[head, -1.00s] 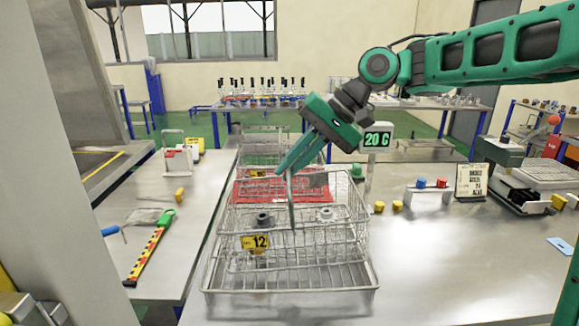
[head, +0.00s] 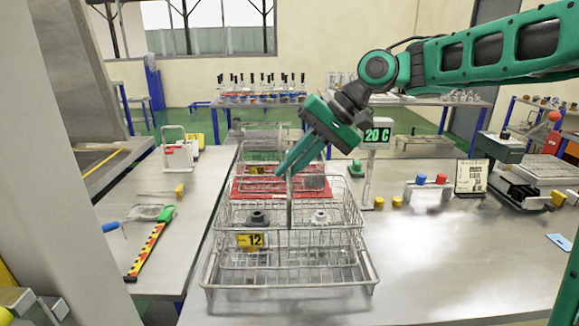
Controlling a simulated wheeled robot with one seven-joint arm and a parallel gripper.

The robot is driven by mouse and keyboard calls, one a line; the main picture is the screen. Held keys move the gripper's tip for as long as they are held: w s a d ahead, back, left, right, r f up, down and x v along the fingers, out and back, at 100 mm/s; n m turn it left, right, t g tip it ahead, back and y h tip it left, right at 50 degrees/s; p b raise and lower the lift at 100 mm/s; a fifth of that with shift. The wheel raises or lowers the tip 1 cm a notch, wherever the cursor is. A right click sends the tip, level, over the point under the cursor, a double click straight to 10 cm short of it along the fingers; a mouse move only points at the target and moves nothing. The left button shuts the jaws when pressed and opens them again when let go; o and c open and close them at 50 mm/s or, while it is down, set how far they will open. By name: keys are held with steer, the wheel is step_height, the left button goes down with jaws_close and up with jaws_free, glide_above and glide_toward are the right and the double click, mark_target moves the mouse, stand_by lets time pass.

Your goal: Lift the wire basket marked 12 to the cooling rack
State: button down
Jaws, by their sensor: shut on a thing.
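The wire basket (head: 250,240) has a yellow tag reading 12 on its front. It holds a dark round part (head: 257,218) and a pale one (head: 320,217). My gripper (head: 284,172) is shut on the upright handle (head: 289,205) of this basket. The basket looks level, above or on a wire-barred rack (head: 290,292) on the steel table. I cannot tell whether the two touch, since their wires overlap. The nearer fingers hide part of the handle's top.
A red mat (head: 240,188) with a basket tagged in yellow lies behind. A display reading 20 C (head: 377,135) stands just right, near yellow pieces (head: 397,201). A sign (head: 471,177) stands further right. The table's right front (head: 460,270) is clear.

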steer(key=shift+s+f, duration=0.1)
steer(key=shift+f, duration=0.35)
steer(key=shift+d+f, duration=0.2)
steer(key=shift+f, duration=0.05)
stand_by(0.4)
steer(key=c, duration=1.8)
jaws_free()
steer(key=shift+w, duration=0.2)
steer(key=shift+s, duration=0.1)
steer(key=shift+r, duration=0.15)
steer(key=shift+d+r, duration=1.15)
steer(key=shift+r, duration=2.2)
steer(key=shift+d+r, duration=1.1)
steer(key=shift+r, duration=2.2)
steer(key=shift+d+r, duration=1.15)
steer(key=shift+r, duration=2.2)
